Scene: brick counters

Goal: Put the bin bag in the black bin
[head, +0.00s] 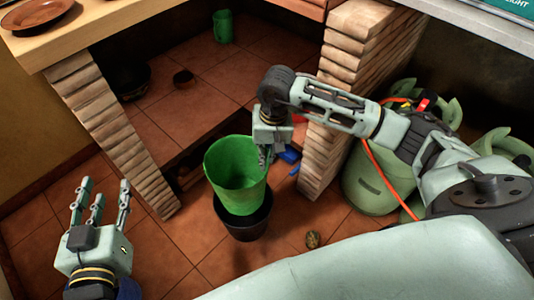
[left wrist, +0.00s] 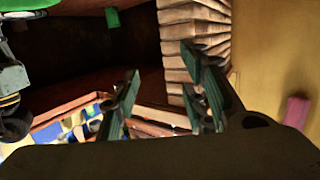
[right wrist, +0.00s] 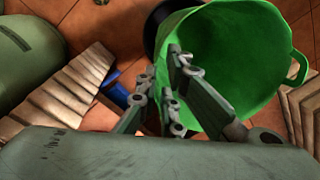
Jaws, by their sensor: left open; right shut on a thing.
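The green bin bag (head: 232,172) hangs upright and open-mouthed directly over the black bin (head: 245,226), which stands on the tiled floor. I cannot tell whether the bag's lower end is inside the bin or just above it. My right gripper (head: 265,156) is shut on the bag's rim at its right side. In the right wrist view the bag (right wrist: 225,55) fills the upper right, with its rim between the fingers, and part of the black bin (right wrist: 156,28) shows behind it. My left gripper (head: 97,197) is open and empty at the lower left, away from the bin.
Brick pillars (head: 325,140) and (head: 118,140) stand right and left of the bin, under counters. Green gas cylinders (head: 375,180) with an orange hose are at the right. A small brown object (head: 313,239) lies on the floor. A green cup (head: 222,27) stands further back.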

